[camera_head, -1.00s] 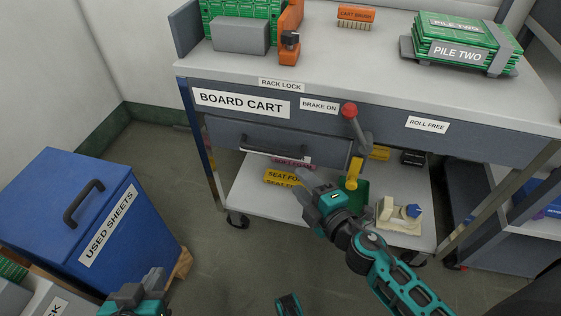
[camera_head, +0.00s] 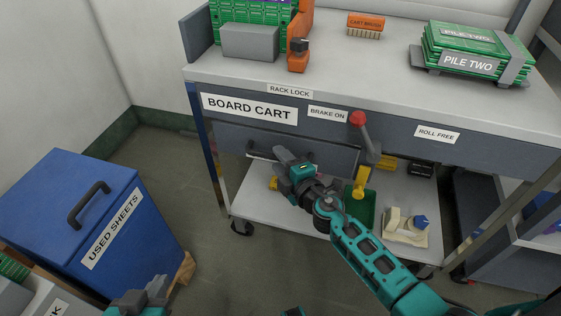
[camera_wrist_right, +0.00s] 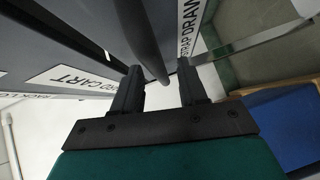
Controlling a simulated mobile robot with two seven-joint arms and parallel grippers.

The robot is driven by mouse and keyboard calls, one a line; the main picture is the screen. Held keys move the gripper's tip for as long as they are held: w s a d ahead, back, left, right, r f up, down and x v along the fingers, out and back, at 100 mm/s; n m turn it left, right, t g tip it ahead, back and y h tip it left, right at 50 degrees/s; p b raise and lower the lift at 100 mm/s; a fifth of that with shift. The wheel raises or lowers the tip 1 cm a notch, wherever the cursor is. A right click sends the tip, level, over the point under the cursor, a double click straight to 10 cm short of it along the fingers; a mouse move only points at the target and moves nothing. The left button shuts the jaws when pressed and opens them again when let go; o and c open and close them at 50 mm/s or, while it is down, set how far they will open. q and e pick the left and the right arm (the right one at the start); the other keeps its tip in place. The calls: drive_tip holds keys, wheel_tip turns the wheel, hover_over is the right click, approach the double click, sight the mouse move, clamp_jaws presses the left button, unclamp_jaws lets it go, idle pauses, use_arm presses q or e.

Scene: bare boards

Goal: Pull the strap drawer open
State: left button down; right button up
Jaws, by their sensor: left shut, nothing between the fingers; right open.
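The strap drawer (camera_head: 325,152) is a grey front under the cart's top, and it looks closed. Its dark bar handle (camera_head: 257,151) is partly hidden by my right gripper (camera_head: 279,152). In the right wrist view the handle (camera_wrist_right: 147,40) runs down to the gap between the two open fingers (camera_wrist_right: 158,72). The fingers are not closed on it. Part of the drawer's label (camera_wrist_right: 188,32) shows beside the handle. My left gripper (camera_head: 143,292) is shut and empty at the bottom left of the head view, away from the cart.
The cart top holds a brush (camera_head: 366,24), green boards (camera_head: 465,50) and an orange rack lock (camera_head: 299,45). A red-knobbed brake lever (camera_head: 362,130) stands right of the drawer. A blue used-sheets bin (camera_head: 75,205) stands left. The lower shelf (camera_head: 250,207) holds small items.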

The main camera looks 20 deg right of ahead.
drive_tip(key=shift+w, duration=0.25)
clamp_jaws()
idle(0.5)
